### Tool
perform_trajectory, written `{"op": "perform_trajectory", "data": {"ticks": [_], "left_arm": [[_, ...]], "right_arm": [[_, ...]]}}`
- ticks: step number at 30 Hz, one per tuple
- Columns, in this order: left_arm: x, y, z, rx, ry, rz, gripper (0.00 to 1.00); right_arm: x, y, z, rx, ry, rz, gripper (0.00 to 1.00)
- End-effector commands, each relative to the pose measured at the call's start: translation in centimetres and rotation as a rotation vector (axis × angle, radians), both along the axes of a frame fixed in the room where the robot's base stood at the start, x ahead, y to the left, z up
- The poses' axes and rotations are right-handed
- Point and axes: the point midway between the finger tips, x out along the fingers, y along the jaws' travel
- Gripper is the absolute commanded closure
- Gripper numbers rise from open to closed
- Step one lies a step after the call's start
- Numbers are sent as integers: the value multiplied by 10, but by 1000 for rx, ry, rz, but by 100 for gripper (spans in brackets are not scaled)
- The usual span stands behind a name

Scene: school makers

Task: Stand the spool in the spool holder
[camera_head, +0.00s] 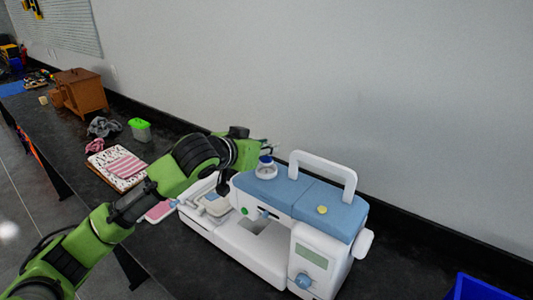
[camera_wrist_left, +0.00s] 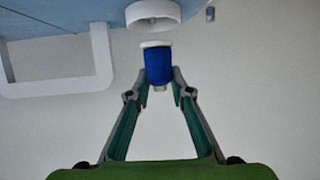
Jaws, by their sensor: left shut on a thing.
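The spool, wound with dark blue thread and white at its end, shows in the left wrist view (camera_wrist_left: 158,66) and small in the head view (camera_head: 266,159). My left gripper (camera_wrist_left: 160,87) is shut on it, with the fingertips at its sides. The spool holder is a round white cup on top of the sewing machine; it shows in the head view (camera_head: 265,173) and at the top of the wrist view (camera_wrist_left: 153,14). In the wrist view the spool's white end faces the holder, with a small gap between them. My right gripper is in neither view.
The white and blue sewing machine (camera_head: 328,205) has a raised carry handle (camera_head: 324,158) right of the holder. Folded cloth (camera_head: 122,164), a green-lidded box (camera_head: 139,129) and a wooden cabinet (camera_head: 82,92) stand along the dark bench.

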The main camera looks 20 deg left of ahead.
Motion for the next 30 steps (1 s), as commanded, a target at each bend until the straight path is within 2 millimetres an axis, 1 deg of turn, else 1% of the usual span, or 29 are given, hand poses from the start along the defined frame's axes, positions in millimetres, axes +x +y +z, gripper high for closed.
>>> {"op": "perform_trajectory", "data": {"ticks": [1, 3, 6, 14, 20, 21, 22, 23, 30], "left_arm": [[-2, -1, -9, 2, 9, -2, 96], [-2, -1, -18, 1, 6, -2, 96], [-2, -2, -26, 1, 4, -2, 96], [-1, -2, -28, 0, 1, -2, 96], [-1, -2, -33, -1, 2, -1, 96], [-1, -2, -33, -1, 2, -1, 75], [-1, -2, -33, 0, 2, -2, 67], [-1, -2, -33, 0, 2, -2, 63], [-1, -2, -33, 0, 2, -2, 63]], "right_arm": [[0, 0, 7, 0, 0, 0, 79], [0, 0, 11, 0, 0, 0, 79], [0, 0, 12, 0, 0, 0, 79], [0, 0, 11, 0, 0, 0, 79], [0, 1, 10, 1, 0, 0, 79], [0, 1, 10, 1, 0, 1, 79], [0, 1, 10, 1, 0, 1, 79], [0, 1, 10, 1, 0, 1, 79], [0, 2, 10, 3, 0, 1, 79]]}}
